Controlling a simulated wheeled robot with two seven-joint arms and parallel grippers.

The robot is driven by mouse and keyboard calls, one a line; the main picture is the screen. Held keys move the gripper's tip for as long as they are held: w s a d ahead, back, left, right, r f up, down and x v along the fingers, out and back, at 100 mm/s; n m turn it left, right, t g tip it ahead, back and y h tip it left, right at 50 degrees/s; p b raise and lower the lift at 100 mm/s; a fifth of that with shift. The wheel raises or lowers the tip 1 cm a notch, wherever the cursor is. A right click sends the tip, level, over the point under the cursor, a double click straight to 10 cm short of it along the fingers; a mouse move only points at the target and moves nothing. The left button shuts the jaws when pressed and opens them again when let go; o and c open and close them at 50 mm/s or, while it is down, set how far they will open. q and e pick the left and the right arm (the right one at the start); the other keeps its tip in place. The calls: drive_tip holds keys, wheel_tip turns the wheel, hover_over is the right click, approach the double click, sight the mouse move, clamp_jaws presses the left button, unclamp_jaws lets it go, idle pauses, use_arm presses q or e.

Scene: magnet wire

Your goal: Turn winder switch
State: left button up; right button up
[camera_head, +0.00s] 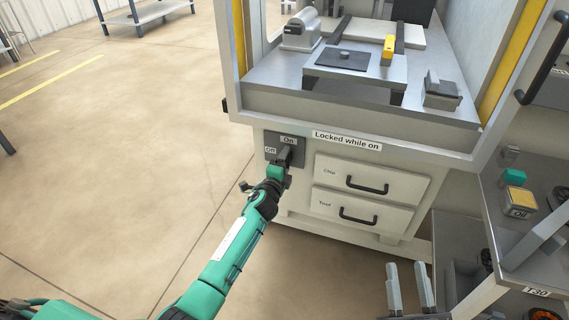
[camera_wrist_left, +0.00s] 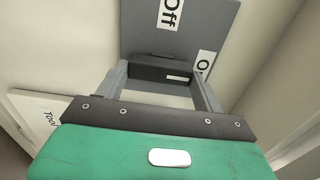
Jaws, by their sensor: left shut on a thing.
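The winder switch is a dark knob on a grey plate (camera_head: 271,141) low on the front of the machine. Labels "On" and "Off" are on the plate. My left gripper (camera_head: 284,158) is at the plate and covers much of the knob in the head view. In the left wrist view the dark knob (camera_wrist_left: 158,68) sits between the fingertips of my left gripper, which is shut on it. A small white mark on the knob is towards its right end in that view, on the side of the "On" label. My right gripper (camera_head: 409,288) is open and empty at the bottom of the head view.
Two drawers marked "Chip" (camera_head: 345,172) and "Tool" (camera_head: 340,207) are right of the switch, under a "Locked while on" label (camera_head: 347,141). A grey shelf unit (camera_head: 492,200) with an oil can (camera_head: 519,199) stands at the right.

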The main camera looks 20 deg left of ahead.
use_arm(q)
drive_tip(key=shift+f, duration=0.1)
drive_tip(key=o, duration=1)
use_arm(e)
drive_tip(key=shift+f, duration=0.1)
use_arm(q)
drive_tip(key=shift+s, duration=0.25)
drive_tip(key=shift+s+a+p, duration=0.2)
drive_tip(key=shift+s+p, duration=1.05)
drive_tip(key=shift+s, duration=5.45)
use_arm(e)
drive_tip(key=s+a+f+g, duration=0.1)
drive_tip(key=s+f+g, duration=0.1)
drive_tip(key=f, duration=0.3)
drive_tip(key=s+a+f+g, duration=0.1)
drive_tip(key=a+f+g, duration=0.1)
drive_tip(key=f+g, duration=0.3)
drive_tip(key=shift+s+f, duration=0.35)
drive_tip(key=shift+f, duration=0.15)
